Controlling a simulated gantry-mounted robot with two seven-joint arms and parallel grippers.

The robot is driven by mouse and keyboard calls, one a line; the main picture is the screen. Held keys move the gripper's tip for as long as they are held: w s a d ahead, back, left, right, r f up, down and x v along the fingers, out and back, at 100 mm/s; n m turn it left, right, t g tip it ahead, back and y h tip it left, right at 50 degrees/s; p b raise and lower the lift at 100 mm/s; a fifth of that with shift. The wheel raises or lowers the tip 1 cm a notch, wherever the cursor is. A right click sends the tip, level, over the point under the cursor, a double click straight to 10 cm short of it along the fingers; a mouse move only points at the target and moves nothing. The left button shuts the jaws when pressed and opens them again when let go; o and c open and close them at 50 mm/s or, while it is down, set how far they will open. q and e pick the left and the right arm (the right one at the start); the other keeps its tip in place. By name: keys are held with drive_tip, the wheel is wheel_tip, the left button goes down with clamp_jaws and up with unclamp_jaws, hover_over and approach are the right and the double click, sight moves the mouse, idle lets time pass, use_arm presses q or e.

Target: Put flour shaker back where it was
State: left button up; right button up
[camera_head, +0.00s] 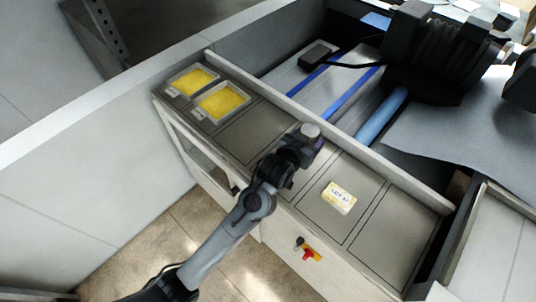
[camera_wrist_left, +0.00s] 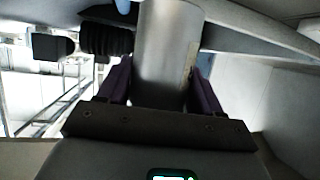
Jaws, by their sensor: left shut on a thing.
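The flour shaker (camera_head: 310,131) is a metal cylinder; in the head view only its round grey top shows above my left gripper (camera_head: 304,146). In the left wrist view the shaker (camera_wrist_left: 168,45) stands between the two purple fingers of the left gripper (camera_wrist_left: 160,88), which are shut on it. In the head view the gripper and shaker are over the middle of the grey side counter (camera_head: 248,137). The wrist and fingers hide the shaker's lower part, so I cannot tell whether it touches the counter. My right gripper is not in view.
Two trays with yellow contents (camera_head: 193,80) sit at the counter's far left end. A pale yellow labelled block (camera_head: 339,198) lies right of the gripper. A raised wall (camera_head: 345,140) separates the counter from the blue roller (camera_head: 382,115). Marked counter sections at the right end are clear.

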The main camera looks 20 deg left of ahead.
use_arm(q)
drive_tip(key=shift+w+a+f+p, duration=0.1)
drive_tip(key=shift+a+f+p, duration=0.15)
drive_tip(key=shift+a+f, duration=2.5)
drive_tip(key=shift+w+a+f+p, duration=0.1)
drive_tip(key=shift+a+f+p, duration=0.1)
drive_tip(key=shift+a+f, duration=2.5)
drive_tip(key=shift+a+r, duration=0.25)
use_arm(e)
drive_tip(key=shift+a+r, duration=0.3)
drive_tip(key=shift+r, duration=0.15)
use_arm(q)
drive_tip(key=shift+f, duration=0.2)
drive_tip(key=o, duration=1.2)
